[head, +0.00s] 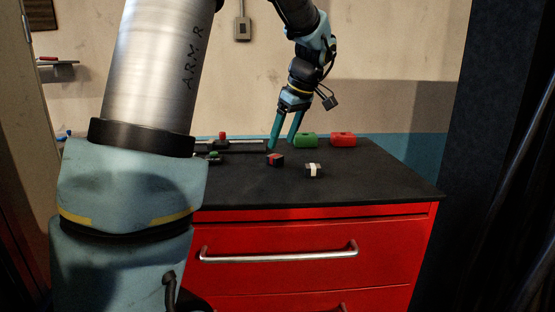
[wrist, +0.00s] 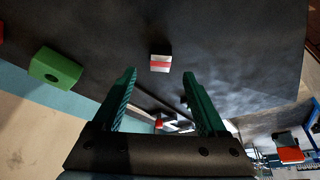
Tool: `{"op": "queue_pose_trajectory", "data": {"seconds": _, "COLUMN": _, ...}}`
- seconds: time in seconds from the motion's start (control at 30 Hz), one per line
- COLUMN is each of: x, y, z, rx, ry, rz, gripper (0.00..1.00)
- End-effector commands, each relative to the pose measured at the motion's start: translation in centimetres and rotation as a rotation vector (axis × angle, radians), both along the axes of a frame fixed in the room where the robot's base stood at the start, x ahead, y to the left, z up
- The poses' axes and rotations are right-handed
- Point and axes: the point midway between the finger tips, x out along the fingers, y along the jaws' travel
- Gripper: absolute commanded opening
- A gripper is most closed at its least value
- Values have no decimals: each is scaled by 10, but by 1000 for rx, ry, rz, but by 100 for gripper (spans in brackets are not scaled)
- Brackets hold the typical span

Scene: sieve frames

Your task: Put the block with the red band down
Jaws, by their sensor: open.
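In the wrist view the banded block (wrist: 160,65) shows a red stripe between pale strips and lies just beyond the fingertips, in line with the gap. My gripper (head: 283,146) is open and empty, pointing down just behind the block in the head view. Both fingers (wrist: 160,76) also show in the wrist view, spread apart with nothing between them. I cannot tell the exact height of the fingertips above the top.
A green block (head: 306,140) and a red block (head: 343,139) stand at the back. A dark bar with a red knob (head: 222,138) lies back left. The front right top is clear.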

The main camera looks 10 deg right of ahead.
Motion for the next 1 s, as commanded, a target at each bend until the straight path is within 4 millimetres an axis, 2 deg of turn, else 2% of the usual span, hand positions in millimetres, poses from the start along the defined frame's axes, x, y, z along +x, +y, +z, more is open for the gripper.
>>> {"op": "queue_pose_trajectory", "data": {"seconds": 0.17, "x": 5, "y": 6, "z": -14, "rx": 3, "ry": 4, "rz": 1, "gripper": 75}}
{"op": "queue_pose_trajectory", "data": {"seconds": 0.4, "x": 14, "y": 13, "z": -45, "rx": 2, "ry": 2, "rz": -1, "gripper": 75}}
{"op": "queue_pose_trajectory", "data": {"seconds": 0.7, "x": 15, "y": 13, "z": -49, "rx": 0, "ry": -1, "rz": -1, "gripper": 74}}
{"op": "queue_pose_trajectory", "data": {"seconds": 1.0, "x": 15, "y": 13, "z": -49, "rx": 0, "ry": -1, "rz": -1, "gripper": 40}}
